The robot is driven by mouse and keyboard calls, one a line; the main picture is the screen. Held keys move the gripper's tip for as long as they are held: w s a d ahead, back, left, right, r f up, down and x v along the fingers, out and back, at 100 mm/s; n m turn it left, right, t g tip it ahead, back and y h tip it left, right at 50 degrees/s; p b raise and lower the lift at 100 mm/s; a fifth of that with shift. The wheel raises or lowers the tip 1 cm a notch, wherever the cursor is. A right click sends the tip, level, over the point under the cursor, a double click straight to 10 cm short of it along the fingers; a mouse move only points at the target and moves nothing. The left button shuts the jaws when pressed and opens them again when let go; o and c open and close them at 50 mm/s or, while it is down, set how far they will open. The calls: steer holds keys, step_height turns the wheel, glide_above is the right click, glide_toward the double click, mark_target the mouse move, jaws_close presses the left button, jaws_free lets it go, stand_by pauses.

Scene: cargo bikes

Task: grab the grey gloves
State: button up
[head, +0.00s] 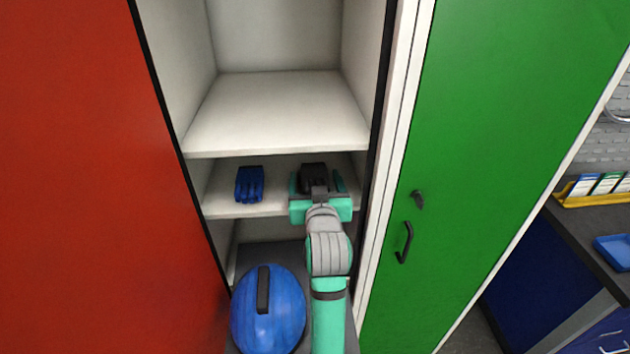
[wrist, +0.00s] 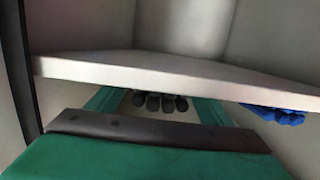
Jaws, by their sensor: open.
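The grey gloves (wrist: 160,102) are dark and show in the wrist view as a row of fingertips between my two green gripper fingers; the rest of them is hidden by a pale shelf board. My gripper (head: 319,184) is open and reaches into the locker's middle compartment. In the head view a dark shape lies between its fingers, probably the gloves, largely covered by my gripper. In the wrist view my gripper (wrist: 158,104) has its fingers apart, one on each side of the gloves. I cannot tell whether they touch.
Blue gloves (head: 249,185) lie on the same shelf (head: 222,203), left of my gripper. An upper shelf (head: 275,115) is close above. A blue helmet (head: 268,315) sits lower down. A red door (head: 90,180) and a green door (head: 490,150) flank the opening.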

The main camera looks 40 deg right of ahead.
steer(key=c, duration=1.1)
steer(key=shift+c, duration=0.2)
steer(key=shift+r, duration=0.15)
